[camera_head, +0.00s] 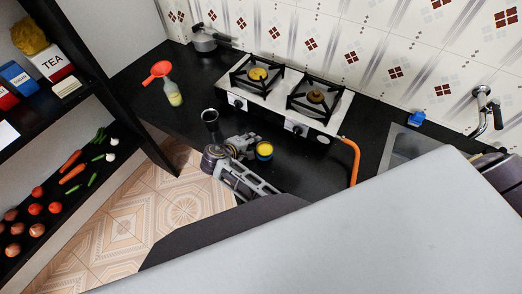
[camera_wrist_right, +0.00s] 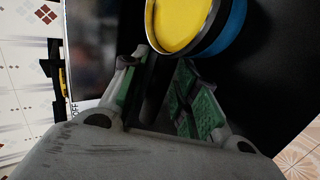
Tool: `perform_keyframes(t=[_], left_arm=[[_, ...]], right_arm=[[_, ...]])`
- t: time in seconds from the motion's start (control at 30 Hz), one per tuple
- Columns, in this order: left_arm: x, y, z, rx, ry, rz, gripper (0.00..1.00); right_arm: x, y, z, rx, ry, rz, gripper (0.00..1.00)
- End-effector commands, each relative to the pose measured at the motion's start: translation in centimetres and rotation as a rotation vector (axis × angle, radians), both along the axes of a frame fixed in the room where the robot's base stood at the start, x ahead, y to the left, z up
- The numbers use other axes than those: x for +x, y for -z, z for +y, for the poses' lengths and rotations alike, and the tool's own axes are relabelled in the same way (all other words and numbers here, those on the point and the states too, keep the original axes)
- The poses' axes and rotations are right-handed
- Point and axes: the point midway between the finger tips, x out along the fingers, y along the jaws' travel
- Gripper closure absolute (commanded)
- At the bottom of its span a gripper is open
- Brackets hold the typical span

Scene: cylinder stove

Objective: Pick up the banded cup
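The banded cup (camera_head: 264,150) stands on the black counter, in front of the stove. It is yellow inside with a blue band on its outer wall. In the right wrist view the cup (camera_wrist_right: 188,22) is at the top, partly cut off by the frame edge. My right gripper (camera_head: 247,145) is just left of the cup in the head view. In the wrist view its green-padded fingers (camera_wrist_right: 160,65) are spread with nothing held between them, and the cup lies just beyond the fingertips. I cannot tell if they touch it. My left gripper is not in view.
A two-burner stove (camera_head: 272,99) is behind the cup. A dark tumbler-like object (camera_head: 210,118) is close to my right gripper. A shelf is at left.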

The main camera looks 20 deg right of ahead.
Motion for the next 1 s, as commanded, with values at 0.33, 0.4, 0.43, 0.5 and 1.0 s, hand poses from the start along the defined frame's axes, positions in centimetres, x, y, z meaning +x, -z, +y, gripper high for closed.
perform_keyframes(t=[0.33,0.4,0.43,0.5,1.0], left_arm=[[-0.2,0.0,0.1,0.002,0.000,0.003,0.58],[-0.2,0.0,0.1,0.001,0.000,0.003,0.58],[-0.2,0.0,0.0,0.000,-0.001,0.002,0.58],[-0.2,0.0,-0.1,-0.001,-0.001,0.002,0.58],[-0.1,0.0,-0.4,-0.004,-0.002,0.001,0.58]], right_arm=[[0.0,0.0,0.0,0.000,0.000,0.000,0.94],[0.0,0.0,0.0,0.000,0.000,0.000,1.00],[0.0,0.0,0.0,0.000,0.000,0.000,1.00],[0.0,0.0,0.0,0.000,0.000,0.000,1.00],[0.1,-1.1,0.0,0.000,0.000,-0.002,1.00]])
